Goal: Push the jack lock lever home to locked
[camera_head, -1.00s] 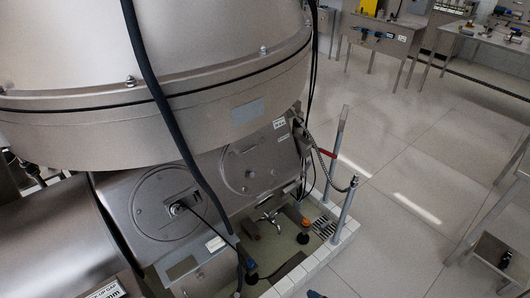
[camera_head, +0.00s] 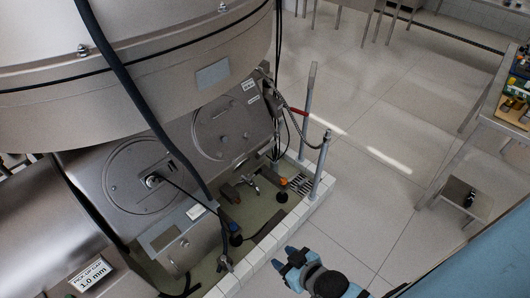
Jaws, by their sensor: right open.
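The big steel disc separator (camera_head: 75,225) fills the left of the head view, with its wide bowl housing (camera_head: 150,105) above. A shallow pit with a pale tiled rim (camera_head: 262,252) lies at its foot. In the pit are a small metal tap-like fitting (camera_head: 252,181) and small orange-and-dark parts (camera_head: 284,182). A red handle (camera_head: 299,112) shows by the upright posts. I cannot tell which part is the jack lock lever or how it is set. My right gripper (camera_head: 288,263), with blue fingers, is open and empty, outside the pit at the bottom. My left gripper is out of view.
Two grey posts (camera_head: 307,110) stand at the pit's right edge, with a hose beside them. A black hose (camera_head: 138,95) hangs across the housing. A bench with parts (camera_head: 512,112) and a low stand (camera_head: 464,197) are at right. Open tiled floor lies between.

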